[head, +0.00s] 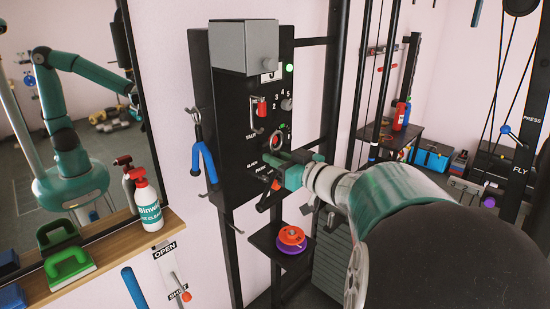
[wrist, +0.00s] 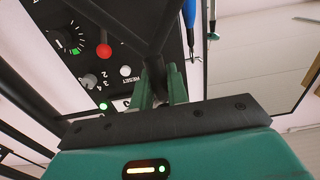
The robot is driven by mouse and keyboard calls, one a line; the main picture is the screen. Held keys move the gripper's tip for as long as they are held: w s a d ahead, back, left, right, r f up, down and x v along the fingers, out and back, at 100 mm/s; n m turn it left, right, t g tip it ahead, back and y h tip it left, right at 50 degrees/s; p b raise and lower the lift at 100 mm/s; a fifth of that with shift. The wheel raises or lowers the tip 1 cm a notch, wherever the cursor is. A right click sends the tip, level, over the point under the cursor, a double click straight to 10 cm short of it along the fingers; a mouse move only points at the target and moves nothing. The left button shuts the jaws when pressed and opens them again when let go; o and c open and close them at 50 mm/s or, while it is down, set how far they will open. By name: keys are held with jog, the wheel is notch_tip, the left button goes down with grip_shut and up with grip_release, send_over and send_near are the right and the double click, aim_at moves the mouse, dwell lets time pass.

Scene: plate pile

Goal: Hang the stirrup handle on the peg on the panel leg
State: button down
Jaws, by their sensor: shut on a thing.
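My gripper (head: 276,163) is in front of the black panel (head: 236,110) in the head view. Its green fingers (wrist: 161,88) are shut on a black bar in the wrist view, which I take to be part of the stirrup handle (wrist: 155,62). In the head view the handle (head: 267,196) shows as a dark piece with an orange part below the fingers, partly hidden. A small peg (head: 237,229) sticks out of the panel's left leg (head: 231,262), below and left of the gripper. Another short peg (head: 205,194) shows higher up.
Orange and purple discs (head: 291,239) lie on a low black shelf. A wooden ledge (head: 110,240) with a red-topped bottle (head: 147,200) is at left. Wall lies between ledge and panel.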

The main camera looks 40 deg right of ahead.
jog(key=shift+s, duration=0.1)
jog(key=s, duration=0.1)
jog(key=s+f, duration=0.1)
jog(key=s, duration=0.1)
jog(key=s+f, duration=0.1)
jog(key=shift+s+d, duration=0.1)
jog(key=shift+s, duration=0.3)
dwell(0.6)
